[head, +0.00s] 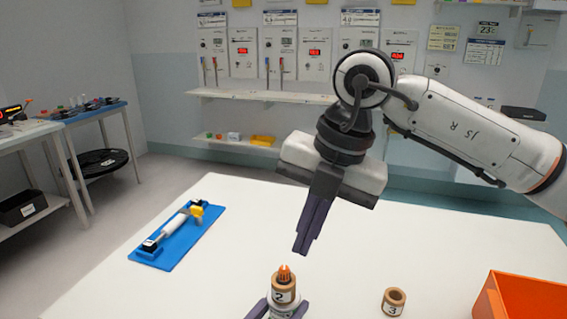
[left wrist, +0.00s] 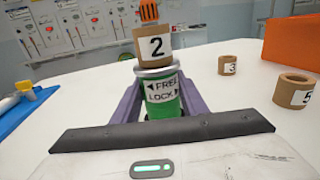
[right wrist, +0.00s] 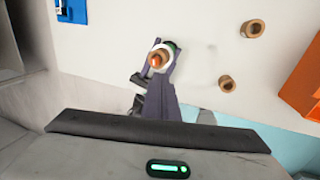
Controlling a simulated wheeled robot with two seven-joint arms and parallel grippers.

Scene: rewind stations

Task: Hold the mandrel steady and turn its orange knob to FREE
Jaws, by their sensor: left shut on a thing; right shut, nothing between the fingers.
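The mandrel (left wrist: 163,105) stands upright, with a green body and a label reading FREE with a left arrow and LOCK with a right arrow. A brown core marked 2 (head: 284,297) sits around it. The orange knob (head: 285,273) sticks out above the core; its setting cannot be told. My left gripper (left wrist: 160,103) is shut on the green body below the core. My right gripper (head: 302,247) is shut and empty, pointing down above and slightly right of the knob in the head view. In the right wrist view the knob (right wrist: 156,61) shows beside its fingertips.
A core marked 3 (head: 393,302) and a core marked 5 (left wrist: 293,91) stand on the white table to the right. An orange bin (head: 520,300) is at the right edge. A blue tray (head: 170,250) with a white roller lies at the left. The table between is clear.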

